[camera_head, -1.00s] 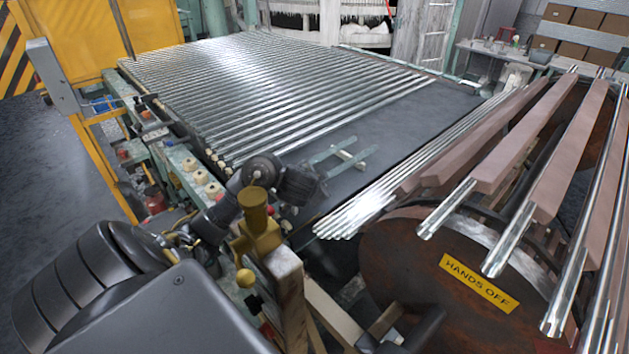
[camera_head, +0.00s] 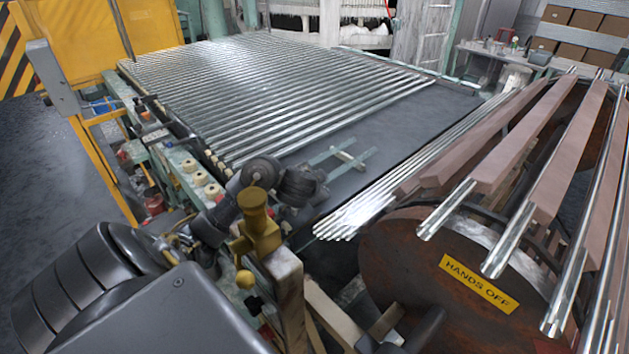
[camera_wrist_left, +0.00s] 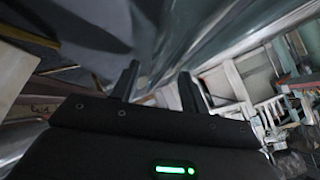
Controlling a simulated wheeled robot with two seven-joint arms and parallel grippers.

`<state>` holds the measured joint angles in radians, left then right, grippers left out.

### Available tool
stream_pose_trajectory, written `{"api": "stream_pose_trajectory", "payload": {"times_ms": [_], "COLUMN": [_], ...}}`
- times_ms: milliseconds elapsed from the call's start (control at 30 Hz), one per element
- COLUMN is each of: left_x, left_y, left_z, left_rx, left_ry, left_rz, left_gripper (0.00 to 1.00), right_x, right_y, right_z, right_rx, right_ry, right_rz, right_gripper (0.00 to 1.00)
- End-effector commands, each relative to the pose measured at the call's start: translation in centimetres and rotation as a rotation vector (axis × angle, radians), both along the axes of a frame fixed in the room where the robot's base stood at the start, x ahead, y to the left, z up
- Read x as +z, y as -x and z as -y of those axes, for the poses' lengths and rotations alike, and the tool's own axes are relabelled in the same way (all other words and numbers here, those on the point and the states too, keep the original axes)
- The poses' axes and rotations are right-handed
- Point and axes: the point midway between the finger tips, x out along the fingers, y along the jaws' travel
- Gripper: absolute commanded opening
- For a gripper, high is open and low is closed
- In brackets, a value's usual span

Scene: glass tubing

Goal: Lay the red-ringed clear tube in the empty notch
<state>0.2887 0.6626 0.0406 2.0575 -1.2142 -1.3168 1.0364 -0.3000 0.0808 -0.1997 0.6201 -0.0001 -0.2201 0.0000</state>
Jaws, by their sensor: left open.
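Several clear tubes (camera_head: 366,208) lie side by side along the near right edge of the dark bed. I cannot make out a red ring on any of them. A large rusty wheel (camera_head: 400,270) at right carries long brown pads (camera_head: 505,150), with clear tubes lying between them. I cannot pick out an empty notch. My left gripper (camera_head: 305,185) hangs over the dark bed, left of those tubes. In the left wrist view its two dark fingers (camera_wrist_left: 158,80) are apart, with nothing clearly between them. My right gripper is not in view.
Rows of clear tubes (camera_head: 270,85) cover the far part of the bed. A brass-topped post (camera_head: 258,225) stands close in front of my left arm. A yellow "HANDS OFF" sign (camera_head: 478,283) is on the wheel. The bed's middle strip (camera_head: 375,125) is bare.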

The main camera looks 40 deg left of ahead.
Motion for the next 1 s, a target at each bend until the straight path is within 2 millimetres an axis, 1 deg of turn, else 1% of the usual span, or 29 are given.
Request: {"api": "stream_pose_trajectory", "payload": {"times_ms": [33,167,300,500,700,833,1000], "left_x": [0.8,2.2,4.0,5.9,7.0,7.2,7.2], "left_y": [0.2,1.6,3.6,6.4,8.3,8.8,8.9], "left_z": [0.1,0.8,1.7,2.8,3.7,3.9,4.0], "left_rx": [0.0,-0.002,0.001,0.002,0.001,-0.001,-0.002], "left_ry": [0.0,0.001,0.002,-0.001,-0.001,-0.003,-0.002], "left_rz": [0.0,0.0,0.0,-0.002,-0.003,-0.003,-0.003], "left_gripper": [0.44,0.44,0.44,0.44,0.44,0.44,0.44], "right_x": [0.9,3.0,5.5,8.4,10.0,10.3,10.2], "right_y": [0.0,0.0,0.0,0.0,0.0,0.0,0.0], "right_z": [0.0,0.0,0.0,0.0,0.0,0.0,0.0], "right_rx": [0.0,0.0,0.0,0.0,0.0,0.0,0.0], "right_ry": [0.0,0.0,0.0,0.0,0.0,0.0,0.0], "right_rz": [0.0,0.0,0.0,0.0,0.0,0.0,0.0], "right_gripper": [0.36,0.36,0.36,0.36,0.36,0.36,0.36]}}
